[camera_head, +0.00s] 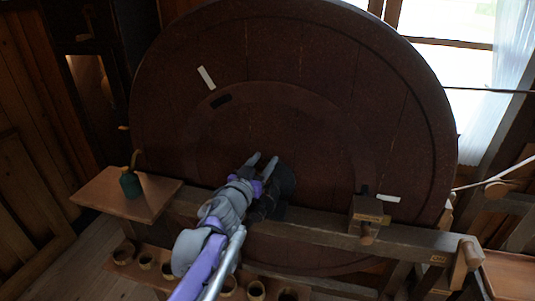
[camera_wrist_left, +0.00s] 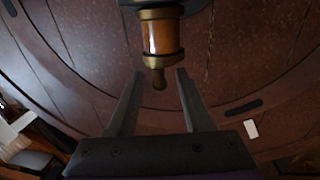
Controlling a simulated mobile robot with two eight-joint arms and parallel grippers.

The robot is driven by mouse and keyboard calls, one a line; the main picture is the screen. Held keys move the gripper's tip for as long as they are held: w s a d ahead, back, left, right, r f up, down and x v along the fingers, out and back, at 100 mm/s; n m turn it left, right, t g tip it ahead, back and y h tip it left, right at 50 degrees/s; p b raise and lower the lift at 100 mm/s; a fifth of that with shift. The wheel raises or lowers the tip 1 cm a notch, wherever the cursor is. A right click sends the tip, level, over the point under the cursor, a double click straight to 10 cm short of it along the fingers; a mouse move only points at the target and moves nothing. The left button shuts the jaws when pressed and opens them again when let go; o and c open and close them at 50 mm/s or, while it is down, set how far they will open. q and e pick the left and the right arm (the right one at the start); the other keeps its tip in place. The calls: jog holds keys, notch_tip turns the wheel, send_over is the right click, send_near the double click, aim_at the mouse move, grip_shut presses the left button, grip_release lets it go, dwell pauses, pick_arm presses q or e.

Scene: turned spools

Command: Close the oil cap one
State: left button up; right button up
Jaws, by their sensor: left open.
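In the head view my left gripper (camera_head: 263,163) is in front of the big wheel, beside a dark block (camera_head: 283,188). The cup itself cannot be made out there. My right gripper is not in view.
A large dark wooden wheel (camera_head: 320,70) fills the back. A wooden beam (camera_head: 320,226) crosses in front of it, carrying a small wooden block (camera_head: 368,208). A green oil can (camera_head: 130,185) stands on a wooden shelf (camera_head: 100,193) at left. Several small pots stand below.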

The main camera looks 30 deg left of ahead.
aim_at(268, 162)
pick_arm(q)
jog(key=shift+w+a, duration=0.1)
jog(key=shift+w, duration=1.4)
grip_shut()
jog(key=shift+f, duration=0.1)
